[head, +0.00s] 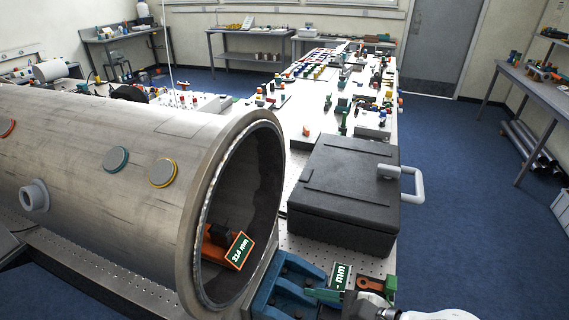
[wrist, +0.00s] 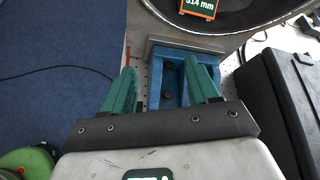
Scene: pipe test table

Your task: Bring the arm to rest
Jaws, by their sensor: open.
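My gripper (head: 330,293) is at the lower edge of the head view, beside the blue fixture (head: 281,289) in front of the large pipe's open end. In the wrist view my gripper (wrist: 165,75) has its two green fingers spread apart, with nothing held between them. The blue fixture (wrist: 172,84) shows between and beyond the fingers; I cannot tell whether they touch it. My arm enters the head view at the bottom right, and most of it is out of view.
The large metal pipe (head: 120,190) fills the left, with an orange device reading 314 mm (head: 238,249) inside its mouth. A black case (head: 345,190) stands to the right on the perforated table. Small parts crowd the table behind. Open blue floor (head: 475,200) lies right.

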